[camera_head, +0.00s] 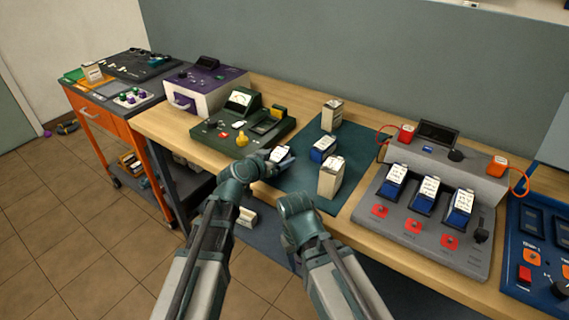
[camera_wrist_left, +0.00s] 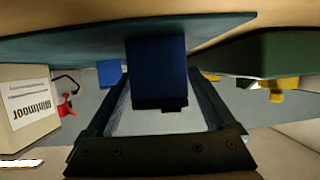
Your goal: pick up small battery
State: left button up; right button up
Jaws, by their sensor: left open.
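My left gripper (camera_head: 277,162) is over the left part of the dark mat (camera_head: 297,193). A small blue battery with a white top label (camera_head: 279,154) is at its fingertips. In the left wrist view the blue battery (camera_wrist_left: 157,72) stands between the two open fingers of the left gripper (camera_wrist_left: 160,95), with no clear grip on it. Another blue battery (camera_head: 323,148) and two cream batteries, one at the back (camera_head: 332,115) and one in front (camera_head: 330,178), stand on the mat. My right gripper's fingers are hidden; only its wrist shows, low in front of the bench edge.
A green tester (camera_head: 243,124) stands left of the mat. A grey charger (camera_head: 432,214) holding three blue batteries is on the right, beside a blue panel (camera_head: 532,262). A cream battery (camera_wrist_left: 25,105) is close on the left in the left wrist view.

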pick_arm(q)
jog(key=shift+s+a, duration=0.1)
jog(key=shift+a, duration=0.05)
grip_shut()
dwell(0.4)
